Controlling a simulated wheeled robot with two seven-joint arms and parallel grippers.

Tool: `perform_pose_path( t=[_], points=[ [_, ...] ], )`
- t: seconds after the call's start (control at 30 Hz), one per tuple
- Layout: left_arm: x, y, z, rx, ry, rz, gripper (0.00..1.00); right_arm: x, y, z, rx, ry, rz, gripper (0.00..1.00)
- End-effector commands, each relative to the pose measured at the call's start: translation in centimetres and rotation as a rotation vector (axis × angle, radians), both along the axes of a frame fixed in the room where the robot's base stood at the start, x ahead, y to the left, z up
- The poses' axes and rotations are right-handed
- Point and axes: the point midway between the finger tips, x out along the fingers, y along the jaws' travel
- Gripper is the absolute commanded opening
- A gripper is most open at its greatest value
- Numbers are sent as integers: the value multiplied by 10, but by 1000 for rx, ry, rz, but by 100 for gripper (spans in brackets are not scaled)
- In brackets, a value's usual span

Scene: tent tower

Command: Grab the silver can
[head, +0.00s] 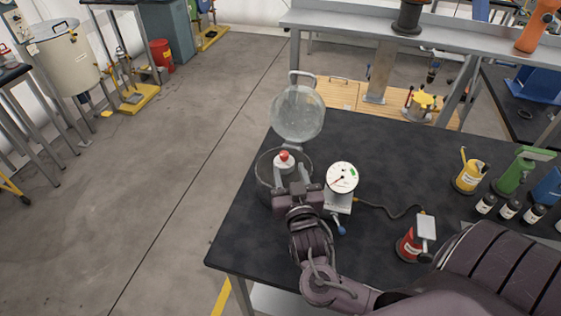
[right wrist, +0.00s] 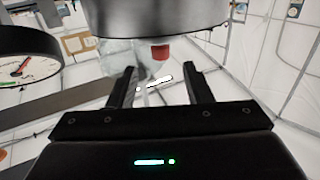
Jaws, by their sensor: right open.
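A small silver-grey can with a red top (head: 284,157) stands inside a round metal pot (head: 262,172) on the dark table. The red top also shows in the right wrist view (right wrist: 160,52), beyond the pot's silvery wall (right wrist: 155,17). My right gripper (head: 291,178) is open at the near side of the pot. Its fingers (right wrist: 159,70) point toward the can, and the red top lines up between them. I cannot tell whether they are around the can, whose lower part is hidden. My left gripper is not in view.
The pot's clear round lid (head: 298,113) stands open behind it. A white dial gauge (head: 341,178) is close on the right. A red can (head: 408,246), a yellow can (head: 468,178) and small bottles (head: 508,209) stand farther right on the table (head: 390,150).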

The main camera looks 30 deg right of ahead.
Motion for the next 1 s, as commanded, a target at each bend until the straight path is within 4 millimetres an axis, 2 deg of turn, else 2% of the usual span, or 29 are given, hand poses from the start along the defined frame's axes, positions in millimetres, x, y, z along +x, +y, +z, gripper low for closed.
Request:
perform_pose_path(
  t=[0.1,0.17,0.4,0.5,0.7,0.83,0.93,1.0],
  points=[
    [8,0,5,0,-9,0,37,9,-4,2,-5,-3,0,45],
    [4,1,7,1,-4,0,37,16,-7,2,-5,-4,0,45],
    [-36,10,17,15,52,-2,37,41,-17,-2,-7,-3,0,45],
    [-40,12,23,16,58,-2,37,53,-22,-5,-6,-3,-1,45],
    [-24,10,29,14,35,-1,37,70,-29,-9,-2,-1,1,45],
    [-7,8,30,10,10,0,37,71,-29,-10,-1,-1,1,45],
    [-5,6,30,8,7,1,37,71,-29,-10,-1,-1,1,45],
    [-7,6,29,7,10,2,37,71,-29,-10,-1,-1,1,36]
  ],
)
